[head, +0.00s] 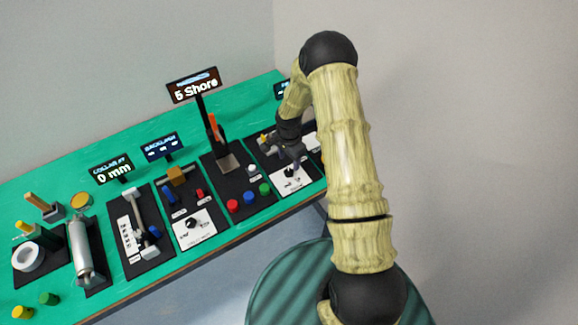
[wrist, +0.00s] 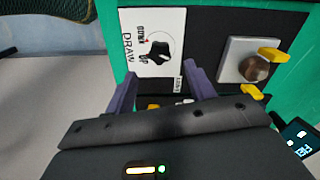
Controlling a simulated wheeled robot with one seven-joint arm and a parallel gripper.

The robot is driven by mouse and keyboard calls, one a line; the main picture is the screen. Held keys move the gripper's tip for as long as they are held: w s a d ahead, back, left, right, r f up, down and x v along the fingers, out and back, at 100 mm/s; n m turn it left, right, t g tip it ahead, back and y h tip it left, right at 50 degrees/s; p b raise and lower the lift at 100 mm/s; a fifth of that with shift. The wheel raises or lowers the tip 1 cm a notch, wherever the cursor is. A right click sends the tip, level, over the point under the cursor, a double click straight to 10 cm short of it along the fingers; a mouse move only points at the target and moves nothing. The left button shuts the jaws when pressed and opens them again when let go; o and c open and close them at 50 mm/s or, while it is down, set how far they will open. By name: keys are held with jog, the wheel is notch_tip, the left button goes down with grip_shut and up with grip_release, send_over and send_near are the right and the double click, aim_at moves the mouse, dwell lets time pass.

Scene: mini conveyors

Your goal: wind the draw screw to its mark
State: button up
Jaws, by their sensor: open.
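The draw control is a black knob (wrist: 157,52) on a white plate (wrist: 148,22) marked DRAW, DOWN and UP in the wrist view. In the head view its white plate (head: 291,179) lies on the rightmost dark panel, partly below my gripper (head: 293,157). In the wrist view my gripper (wrist: 160,70) is open, its two purple fingers apart, with the knob showing just beyond and between the fingertips. I cannot tell whether they touch it. A round metal piece (wrist: 254,68) sits on a grey square block on the same panel, beside yellow parts (wrist: 272,55). No mark is readable.
A display (wrist: 298,138) is cut off at the wrist view's edge. Left of the draw panel in the head view stand a lever panel with red, blue and green buttons (head: 249,197), another knob (head: 191,222) and a grey cylinder (head: 84,252). The table's front edge lies close by.

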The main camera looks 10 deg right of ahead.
aim_at(289, 171)
jog(key=shift+f+p, duration=0.8)
jog(key=shift+f, duration=2.25)
jog(key=shift+c, duration=0.4)
jog(key=c, duration=0.9)
